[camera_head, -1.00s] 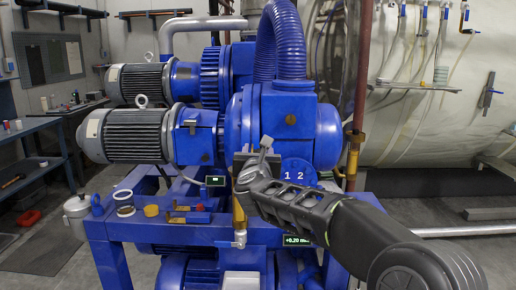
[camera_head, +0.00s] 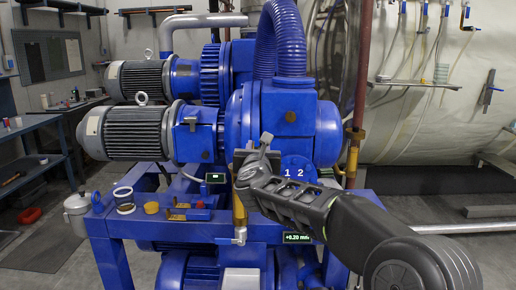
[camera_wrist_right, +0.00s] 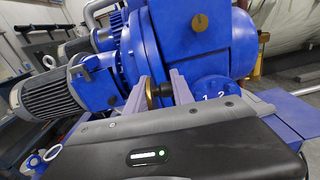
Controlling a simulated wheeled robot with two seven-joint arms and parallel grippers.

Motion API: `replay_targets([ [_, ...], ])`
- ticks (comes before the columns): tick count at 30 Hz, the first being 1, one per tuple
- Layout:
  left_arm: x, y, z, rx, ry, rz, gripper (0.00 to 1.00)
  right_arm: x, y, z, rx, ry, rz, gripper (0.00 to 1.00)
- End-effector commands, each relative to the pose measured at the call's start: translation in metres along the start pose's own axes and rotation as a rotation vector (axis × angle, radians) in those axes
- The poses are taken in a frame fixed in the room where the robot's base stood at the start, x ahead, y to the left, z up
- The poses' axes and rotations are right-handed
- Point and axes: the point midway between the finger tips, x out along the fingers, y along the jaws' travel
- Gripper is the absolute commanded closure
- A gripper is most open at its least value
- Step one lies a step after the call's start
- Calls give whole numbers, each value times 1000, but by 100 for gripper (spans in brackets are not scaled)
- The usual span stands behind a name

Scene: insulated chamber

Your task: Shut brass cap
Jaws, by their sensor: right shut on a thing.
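My right gripper (camera_head: 244,160) reaches in from the right to the front of the blue pump housing (camera_head: 290,110). In the right wrist view its two grey fingers (camera_wrist_right: 164,90) are closed on a small dark brass piece, which looks like the brass cap (camera_wrist_right: 160,89). The fingers cover most of it, and I cannot tell how far it is turned. In the head view the gripper hides it. A vertical brass pipe with a small valve (camera_head: 239,236) runs down below the gripper. My left gripper is not in view.
A blue disc marked 1 2 (camera_head: 298,169) sits just right of the gripper. A brass plug (camera_head: 290,117) is on the housing above. Grey motors (camera_head: 125,134) stand left.

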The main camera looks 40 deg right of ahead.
Motion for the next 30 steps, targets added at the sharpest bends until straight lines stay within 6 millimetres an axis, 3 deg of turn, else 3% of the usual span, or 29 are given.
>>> replay_targets([
  [20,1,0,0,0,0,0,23,0,0,0,-12,0,-1,100],
  [30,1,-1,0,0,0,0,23,0,6,1,-110,1,0,100],
])
